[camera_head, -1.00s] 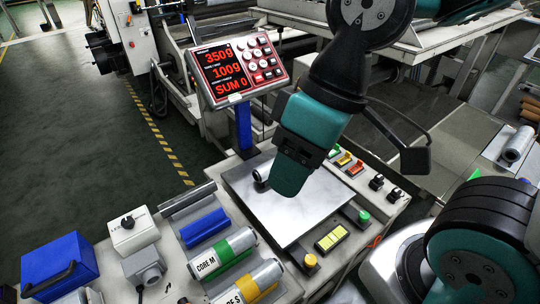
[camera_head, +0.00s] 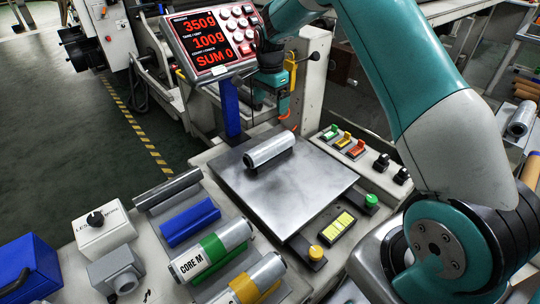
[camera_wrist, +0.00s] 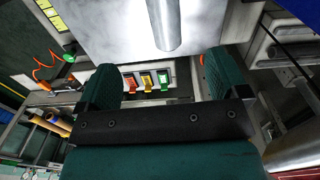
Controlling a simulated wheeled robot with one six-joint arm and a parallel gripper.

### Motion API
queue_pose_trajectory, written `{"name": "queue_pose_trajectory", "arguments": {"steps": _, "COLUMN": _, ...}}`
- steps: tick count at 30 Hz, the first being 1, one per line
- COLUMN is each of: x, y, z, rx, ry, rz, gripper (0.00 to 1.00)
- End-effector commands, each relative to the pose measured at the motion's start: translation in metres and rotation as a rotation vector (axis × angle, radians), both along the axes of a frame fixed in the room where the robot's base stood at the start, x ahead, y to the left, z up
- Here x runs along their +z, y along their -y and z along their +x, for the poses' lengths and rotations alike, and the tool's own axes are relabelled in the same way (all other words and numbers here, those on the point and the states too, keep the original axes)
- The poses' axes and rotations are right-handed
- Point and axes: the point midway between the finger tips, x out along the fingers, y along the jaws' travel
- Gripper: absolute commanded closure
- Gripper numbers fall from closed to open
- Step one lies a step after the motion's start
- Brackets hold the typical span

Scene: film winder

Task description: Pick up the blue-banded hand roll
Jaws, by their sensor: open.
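No roll with a clear blue band shows. A plain silver roll (camera_head: 270,150) lies on the scale's metal plate (camera_head: 300,192), near its back edge. It also shows in the wrist view (camera_wrist: 165,24), at the top, beyond my fingertips. My gripper (camera_wrist: 160,72) is open and empty, with both teal fingers apart. In the head view my gripper (camera_head: 273,88) is behind the plate, partly hidden.
The display (camera_head: 212,42) on its blue post stands left of my gripper. Switches (camera_head: 345,140) line the plate's right side, and yellow and green buttons (camera_head: 371,201) its front. A blue box (camera_head: 30,268) stands front left. More rolls (camera_head: 521,120) lie at far right.

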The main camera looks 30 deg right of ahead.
Motion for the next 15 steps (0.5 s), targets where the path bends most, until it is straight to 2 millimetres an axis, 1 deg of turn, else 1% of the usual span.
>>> {"name": "queue_pose_trajectory", "arguments": {"steps": 1, "x": -0.008, "y": 0.002, "z": 0.002, "rx": -0.017, "ry": -0.002, "rz": -0.003, "gripper": 0.08}}
{"name": "queue_pose_trajectory", "arguments": {"steps": 5, "x": -0.029, "y": 0.003, "z": 0.001, "rx": -0.028, "ry": -0.006, "rz": -0.004, "gripper": 0.08}}
{"name": "queue_pose_trajectory", "arguments": {"steps": 12, "x": -0.085, "y": 0.001, "z": 0.000, "rx": -0.023, "ry": -0.005, "rz": -0.004, "gripper": 0.08}}
{"name": "queue_pose_trajectory", "arguments": {"steps": 15, "x": -0.104, "y": 0.001, "z": -0.001, "rx": -0.022, "ry": -0.004, "rz": -0.004, "gripper": 0.08}}
